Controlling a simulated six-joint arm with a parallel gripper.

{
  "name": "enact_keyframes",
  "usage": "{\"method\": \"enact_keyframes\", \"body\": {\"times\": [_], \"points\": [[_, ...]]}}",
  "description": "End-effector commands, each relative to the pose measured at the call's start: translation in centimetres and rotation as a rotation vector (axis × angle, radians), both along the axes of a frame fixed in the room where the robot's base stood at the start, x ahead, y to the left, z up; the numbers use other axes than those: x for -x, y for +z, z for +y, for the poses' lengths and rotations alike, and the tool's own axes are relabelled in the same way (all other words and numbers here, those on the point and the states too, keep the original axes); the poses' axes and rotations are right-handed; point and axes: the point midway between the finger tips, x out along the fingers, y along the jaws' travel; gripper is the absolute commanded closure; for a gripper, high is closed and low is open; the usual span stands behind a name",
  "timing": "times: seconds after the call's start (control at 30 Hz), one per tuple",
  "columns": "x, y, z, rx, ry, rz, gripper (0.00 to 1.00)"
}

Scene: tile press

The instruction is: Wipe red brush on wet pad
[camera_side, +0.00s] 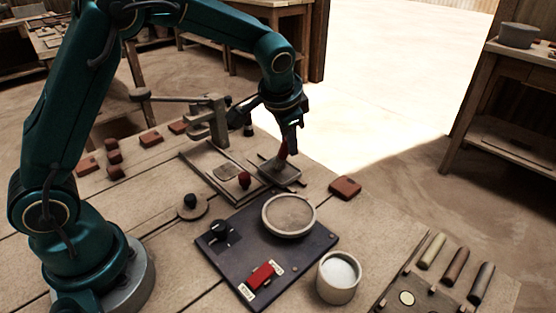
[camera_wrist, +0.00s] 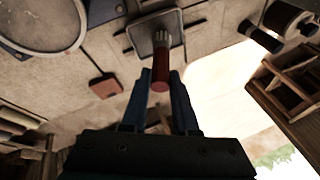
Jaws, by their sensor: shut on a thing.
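My gripper (camera_side: 291,122) is shut on the red brush (camera_side: 283,148), which it holds upright with the bristles down. In the wrist view the red handle (camera_wrist: 160,72) sits between my two fingers (camera_wrist: 168,84), and the pale bristles point at a small grey tray. This tray, which looks like the wet pad (camera_side: 291,176), lies directly under the brush in the side view. It also shows in the wrist view (camera_wrist: 140,42). The bristle tips are at or just above its surface; I cannot tell whether they touch.
A tile press with a wooden lever (camera_side: 214,118) stands behind left. A dark panel with a red switch (camera_side: 262,275) carries a round dish (camera_side: 289,232). A white cup (camera_side: 338,278) stands in front. A red tile (camera_side: 345,187) lies right of the pad.

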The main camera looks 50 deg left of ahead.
Motion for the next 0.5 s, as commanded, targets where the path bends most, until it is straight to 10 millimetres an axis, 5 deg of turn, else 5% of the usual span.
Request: {"method": "enact_keyframes", "body": {"times": [0.5], "points": [[-0.01, -0.62, 0.01, 0.0, 0.0, 0.001, 1.0]]}}
